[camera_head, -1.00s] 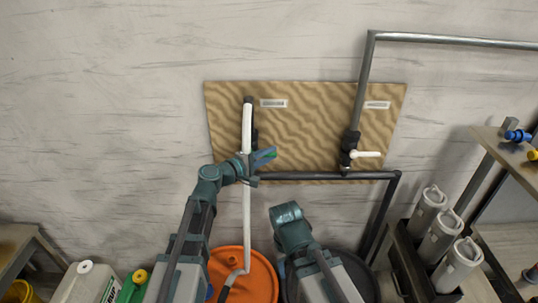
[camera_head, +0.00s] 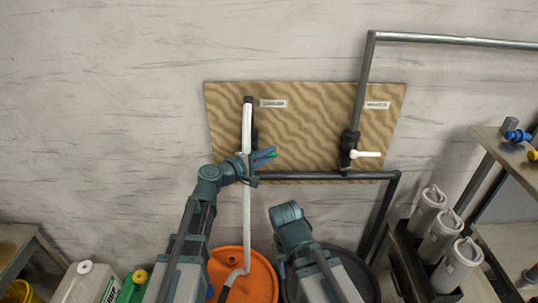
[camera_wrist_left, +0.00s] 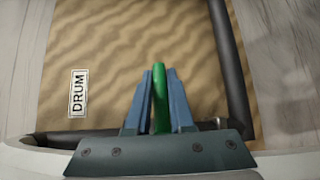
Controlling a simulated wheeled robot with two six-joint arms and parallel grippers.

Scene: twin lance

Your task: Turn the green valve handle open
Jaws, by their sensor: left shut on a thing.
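The green valve handle (camera_head: 271,154) shows as a small green patch at my left gripper (camera_head: 266,156), in front of the wooden board. In the left wrist view the green handle (camera_wrist_left: 159,95) stands between the two blue fingers of my left gripper (camera_wrist_left: 160,85), which is shut on it. The handle's tip sticks out slightly past the fingertips. The valve body behind it is hidden by my gripper and the white pipe. My right arm shows at the lower middle, but its gripper fingers are not visible.
A white pipe (camera_head: 247,215) runs down close to my left wrist towards an orange drum (camera_head: 262,278). A second valve with a white handle (camera_head: 366,154) is on the right of the board (camera_head: 305,130). Grey canisters (camera_head: 430,212) and a shelf stand at right.

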